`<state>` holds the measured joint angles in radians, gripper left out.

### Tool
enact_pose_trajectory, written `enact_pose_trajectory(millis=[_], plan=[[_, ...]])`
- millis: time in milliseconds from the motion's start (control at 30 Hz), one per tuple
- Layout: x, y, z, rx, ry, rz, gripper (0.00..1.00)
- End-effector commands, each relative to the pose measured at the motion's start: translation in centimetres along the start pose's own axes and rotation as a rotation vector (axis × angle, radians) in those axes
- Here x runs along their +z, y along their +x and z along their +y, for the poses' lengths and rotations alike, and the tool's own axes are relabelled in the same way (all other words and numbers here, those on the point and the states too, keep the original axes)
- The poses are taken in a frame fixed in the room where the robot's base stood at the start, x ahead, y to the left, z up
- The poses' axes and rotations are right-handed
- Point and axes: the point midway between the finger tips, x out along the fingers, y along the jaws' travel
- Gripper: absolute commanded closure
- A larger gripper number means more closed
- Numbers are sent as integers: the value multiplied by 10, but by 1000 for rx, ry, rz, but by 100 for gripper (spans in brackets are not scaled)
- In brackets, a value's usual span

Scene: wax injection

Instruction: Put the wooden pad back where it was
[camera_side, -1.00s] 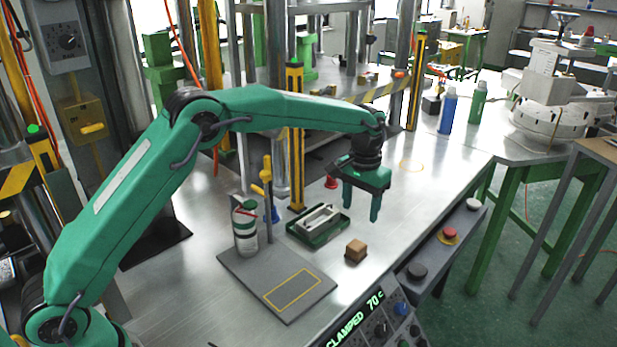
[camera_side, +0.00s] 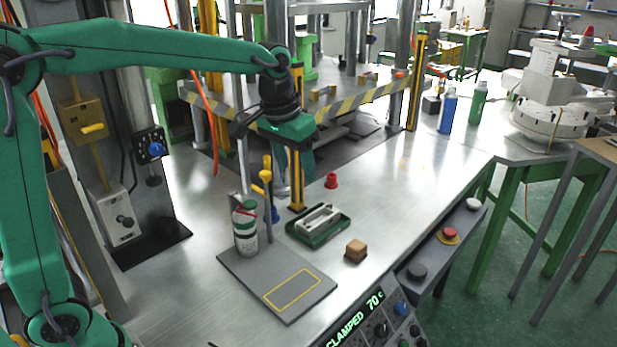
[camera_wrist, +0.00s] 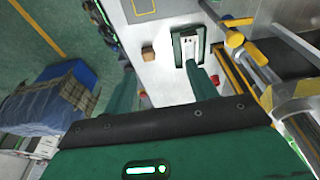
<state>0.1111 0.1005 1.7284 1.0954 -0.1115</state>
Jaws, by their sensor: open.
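The wooden pad (camera_side: 356,250), a small brown block, lies on the steel table in front of the green tray. It also shows in the wrist view (camera_wrist: 148,53), above and between the fingers. My gripper (camera_side: 300,162) is open and empty, in the air above the table behind the tray. It is apart from the pad. Its two fingers also show in the wrist view (camera_wrist: 163,88). A yellow rectangle (camera_side: 293,290) is outlined on the grey plate (camera_side: 245,268), and its inside is bare.
The green tray (camera_side: 318,238) holds a pale metal part. A bottle (camera_side: 245,230) and a yellow-handled lever (camera_side: 267,180) stand left of it. A red piece (camera_side: 332,181) stands behind. A yellow-black post (camera_side: 296,185) is close to my gripper.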

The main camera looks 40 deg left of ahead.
Motion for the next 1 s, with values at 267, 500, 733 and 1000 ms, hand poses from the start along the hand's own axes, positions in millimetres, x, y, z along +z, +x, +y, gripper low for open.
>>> enact_pose_trajectory(millis=[267,500,733,1000], plan=[[58,-32,-18,0,0,78,43],[110,-43,-31,-5,2,144,43],[160,-42,-41,-11,3,205,43],[204,-32,-48,-20,5,262,43]])
